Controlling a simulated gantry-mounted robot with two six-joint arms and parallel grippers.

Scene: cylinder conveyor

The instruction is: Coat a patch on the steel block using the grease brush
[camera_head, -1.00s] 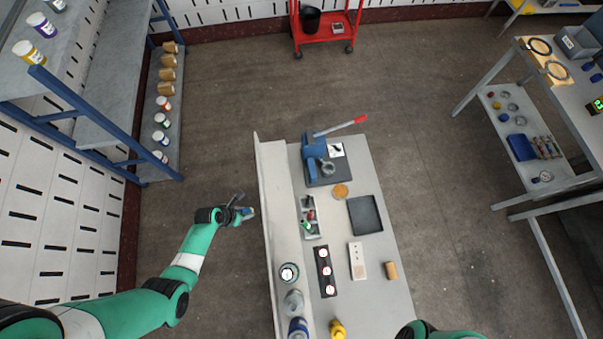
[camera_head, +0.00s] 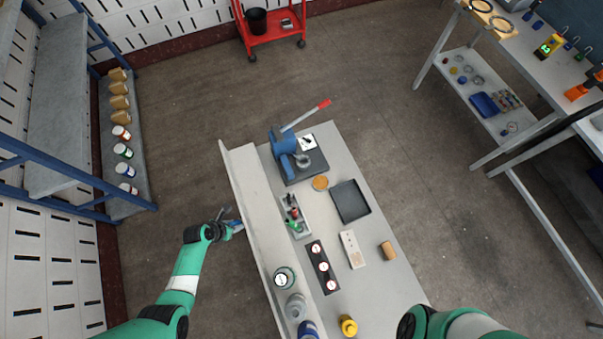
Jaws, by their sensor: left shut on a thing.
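My left gripper (camera_head: 227,222) is off the left side of the bench, outside its raised edge. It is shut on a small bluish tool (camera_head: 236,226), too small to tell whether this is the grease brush. A pale block with small dark holes (camera_head: 351,250) lies on the bench and may be the steel block. A grey holder (camera_head: 302,234) carries small red and green items. An open jar with a white label (camera_head: 283,278) stands near the raised edge. My right arm shows at the bottom right; its gripper is out of view.
The bench (camera_head: 380,290) also holds a blue press (camera_head: 283,144) with a red-tipped lever, a black tray (camera_head: 350,202), a dark strip with white discs (camera_head: 322,267), a tan cylinder (camera_head: 388,250) and a yellow bottle (camera_head: 348,325). A raised edge (camera_head: 250,215) runs along its left side.

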